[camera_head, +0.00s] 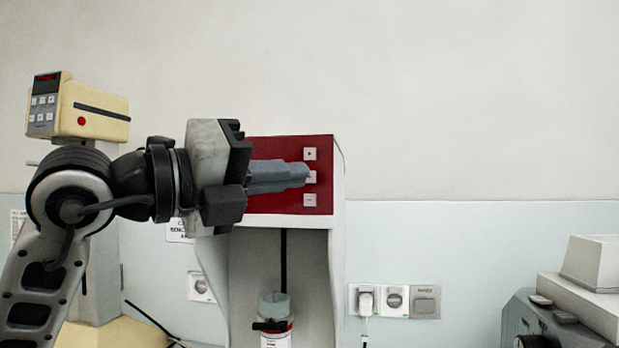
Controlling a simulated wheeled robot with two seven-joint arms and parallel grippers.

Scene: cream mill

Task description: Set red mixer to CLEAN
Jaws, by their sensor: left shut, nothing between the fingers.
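The red mixer (322,229) stands in the middle, a pale housing with a red front panel (268,206). A column of white buttons runs down the panel's right side: an upper one (310,154), a middle one (312,177) partly covered, and a lower one (310,200). My left gripper (306,172) is shut and empty, its fingertips in front of the panel at the middle button. I cannot tell whether they touch it. The gripper and arm hide the panel's left part, including any display. My right gripper is not in view.
A container with a pale green top (274,306) stands inside the mixer's bay. A cream machine with a keypad (95,112) is at the left. Wall sockets (395,301) and a grey machine (555,318) are at the right. The wall above is clear.

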